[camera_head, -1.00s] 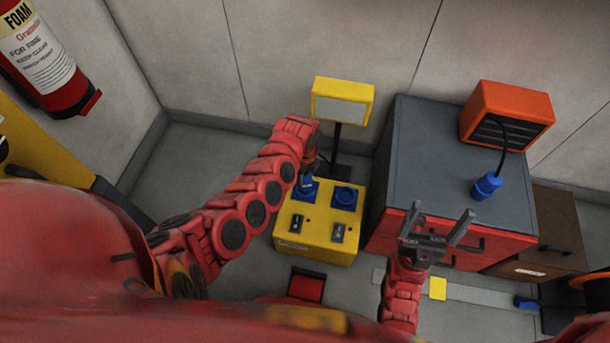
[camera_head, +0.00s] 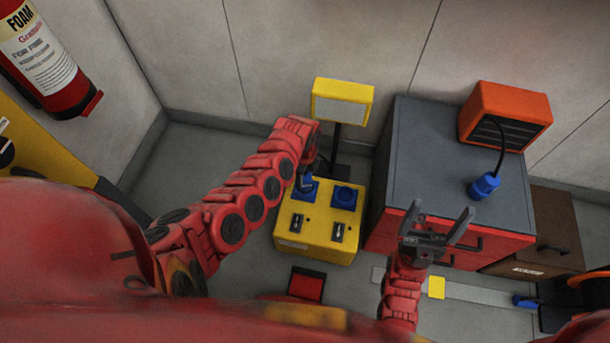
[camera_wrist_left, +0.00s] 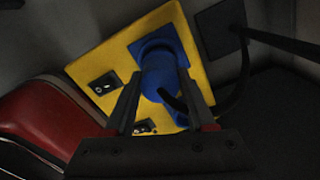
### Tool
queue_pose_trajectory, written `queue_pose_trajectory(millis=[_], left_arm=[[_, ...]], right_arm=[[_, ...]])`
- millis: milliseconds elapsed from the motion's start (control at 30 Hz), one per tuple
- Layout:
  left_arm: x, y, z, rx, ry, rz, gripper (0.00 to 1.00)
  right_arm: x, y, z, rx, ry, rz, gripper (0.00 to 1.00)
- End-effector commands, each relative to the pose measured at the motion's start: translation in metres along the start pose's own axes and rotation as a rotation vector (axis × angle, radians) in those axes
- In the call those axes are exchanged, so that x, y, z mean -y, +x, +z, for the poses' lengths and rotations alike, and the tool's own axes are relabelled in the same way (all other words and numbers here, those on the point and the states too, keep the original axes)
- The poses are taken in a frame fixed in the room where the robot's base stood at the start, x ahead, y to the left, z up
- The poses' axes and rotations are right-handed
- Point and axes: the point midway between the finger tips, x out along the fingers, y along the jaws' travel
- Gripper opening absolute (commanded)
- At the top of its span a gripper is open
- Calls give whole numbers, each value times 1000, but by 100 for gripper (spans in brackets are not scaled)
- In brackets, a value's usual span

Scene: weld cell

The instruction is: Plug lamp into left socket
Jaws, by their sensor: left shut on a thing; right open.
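The yellow lamp (camera_head: 343,103) stands on a black post behind the yellow socket box (camera_head: 318,235). My left gripper (camera_head: 309,170) is over the box's left socket (camera_head: 298,193), shut on a blue plug (camera_head: 306,183) that points down at it. In the left wrist view the blue plug (camera_wrist_left: 160,80) sits between the two fingers, with a black cable running from it. I cannot tell whether the plug is fully seated. The right socket (camera_head: 344,197) looks empty in the head view. My right gripper (camera_head: 440,228) is open and empty, in front of the grey-topped red cabinet.
An orange heater (camera_head: 507,115) and its blue plug (camera_head: 484,186) rest on the cabinet top (camera_head: 425,150). A brown drawer unit (camera_head: 557,228) stands to its right. A fire extinguisher (camera_head: 45,60) hangs at the left wall. A red pad (camera_head: 306,285) lies before the box.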

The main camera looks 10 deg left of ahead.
Motion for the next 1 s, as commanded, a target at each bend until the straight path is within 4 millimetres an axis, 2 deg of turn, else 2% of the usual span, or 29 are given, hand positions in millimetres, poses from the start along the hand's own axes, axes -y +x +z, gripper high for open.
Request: queue_pose_trajectory(millis=[300,1000], left_arm=[[0,-2,0,1,1,3,0],[0,6,1,1,0,0,0]], right_arm=[[0,8,-1,0,0,0,91],[0,2,0,0,0,0,91]])
